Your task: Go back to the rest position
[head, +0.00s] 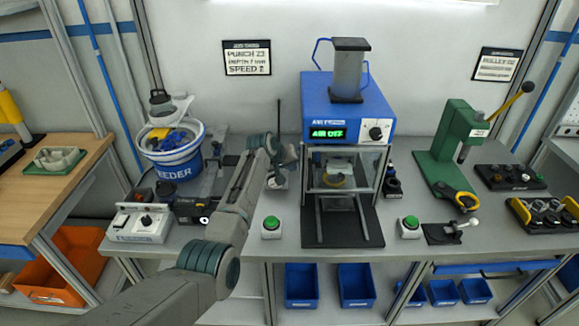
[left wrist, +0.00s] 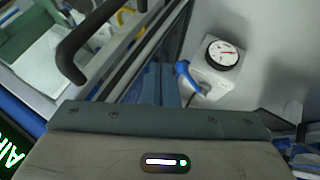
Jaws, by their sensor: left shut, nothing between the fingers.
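My left arm reaches in from the bottom left of the head view. My left gripper (head: 284,160) is over the bench, just left of the blue press (head: 347,102), whose display reads "AIR OFF". The gripper is shut and empty. In the left wrist view a grey part of my own arm with a lit bar fills the bottom. My right gripper is in neither view.
A blue feeder bucket (head: 172,158) stands left of my arm. Green buttons (head: 271,223) and (head: 411,222) flank the press base. A green lever press (head: 455,145) stands to the right. Blue bins (head: 301,285) sit below the bench. The bench front edge runs beneath my forearm.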

